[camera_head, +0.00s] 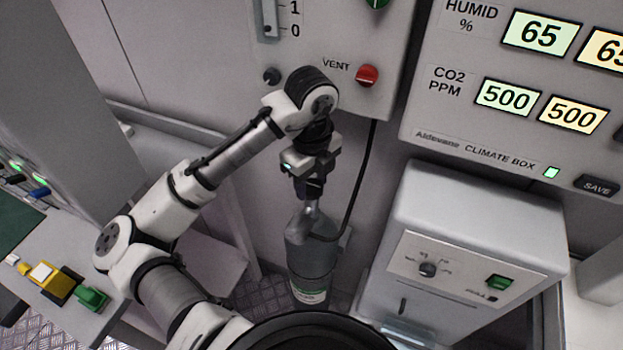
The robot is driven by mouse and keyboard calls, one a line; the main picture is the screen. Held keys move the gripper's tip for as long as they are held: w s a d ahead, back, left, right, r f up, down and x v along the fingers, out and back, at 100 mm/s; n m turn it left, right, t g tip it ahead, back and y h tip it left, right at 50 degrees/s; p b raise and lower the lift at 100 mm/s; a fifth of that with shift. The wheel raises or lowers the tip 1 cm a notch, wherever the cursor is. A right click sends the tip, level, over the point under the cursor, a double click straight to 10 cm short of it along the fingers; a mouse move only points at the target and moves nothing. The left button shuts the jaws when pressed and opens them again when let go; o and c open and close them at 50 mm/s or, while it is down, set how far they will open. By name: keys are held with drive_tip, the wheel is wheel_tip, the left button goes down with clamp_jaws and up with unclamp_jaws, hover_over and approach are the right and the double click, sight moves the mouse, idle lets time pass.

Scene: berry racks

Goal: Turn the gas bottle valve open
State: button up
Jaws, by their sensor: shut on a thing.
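The gas bottle (311,254) is a grey cylinder with a pale label band near its bottom. It stands upright on the floor between the wall and a grey box unit. Its valve (311,209) is a small light metal part at the top of the bottle. My gripper (309,197) reaches down from above and is shut on the valve. The fingers hide part of the valve, so how far it is turned cannot be told.
A dark hose (358,185) runs down the wall beside the bottle. A grey box unit (480,235) with a dial stands close on the right. The climate box panel (460,120) is above it. A bench (75,318) with yellow and green parts is at lower left.

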sight(312, 187)
drive_tip(key=o, duration=1)
drive_tip(key=shift+c, duration=0.2)
drive_tip(key=shift+r+b, duration=0.45)
drive_tip(key=shift+r, duration=3.3)
